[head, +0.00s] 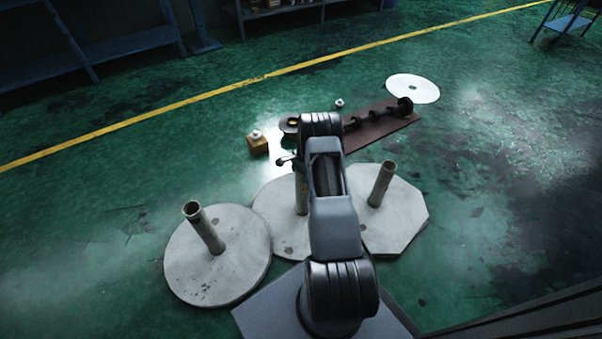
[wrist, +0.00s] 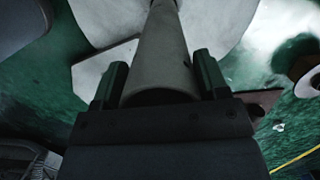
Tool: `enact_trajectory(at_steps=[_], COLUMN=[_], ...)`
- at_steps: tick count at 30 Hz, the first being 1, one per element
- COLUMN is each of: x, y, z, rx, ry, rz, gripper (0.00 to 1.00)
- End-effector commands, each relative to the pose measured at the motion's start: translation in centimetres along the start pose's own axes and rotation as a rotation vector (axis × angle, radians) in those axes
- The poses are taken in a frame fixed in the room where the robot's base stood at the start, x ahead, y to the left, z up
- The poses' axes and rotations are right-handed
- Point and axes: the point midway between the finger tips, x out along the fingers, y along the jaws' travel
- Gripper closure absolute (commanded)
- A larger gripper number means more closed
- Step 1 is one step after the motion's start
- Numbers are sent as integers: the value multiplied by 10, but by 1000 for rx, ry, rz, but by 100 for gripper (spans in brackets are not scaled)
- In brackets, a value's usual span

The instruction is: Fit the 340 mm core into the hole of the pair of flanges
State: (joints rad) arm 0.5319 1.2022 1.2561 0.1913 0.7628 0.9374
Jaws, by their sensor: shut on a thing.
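My gripper (wrist: 160,72) is shut on a grey tube, which I take to be the core (wrist: 161,52), with one finger on each side of it. In the wrist view the core runs away from the gripper toward a pale plate (wrist: 215,18). I cannot tell whether its far end touches the plate or sits in a hole. In the head view my arm hides the gripper. A grey tube (head: 301,196) shows beside the arm over the middle round plate (head: 275,222); it is probably the held core. I cannot tell for certain which parts are the flanges.
A round plate (head: 190,268) with an upright tube (head: 205,230) lies left. An octagonal plate (head: 405,215) with a tube (head: 381,184) lies right. Behind are an orange block (head: 257,147), a brown mat (head: 375,135) with a dark shaft, and a white disc (head: 425,92). Floor is free left and right.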

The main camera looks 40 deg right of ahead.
Motion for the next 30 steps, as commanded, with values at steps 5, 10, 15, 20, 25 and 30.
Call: enact_trajectory(at_steps=[5, 10, 15, 20, 25, 30], x=[4, 7, 10, 14, 17, 16], y=[0, 0, 0, 0, 0, 0], z=[-1, -1, -2, -2, -3, -3], rx=[0, 0, 0, 0, 0, 0], ry=[1, 1, 1, 1, 1, 0], rz=[-1, -1, -1, -1, -1, -1], gripper=[93, 93, 93, 93, 93, 19])
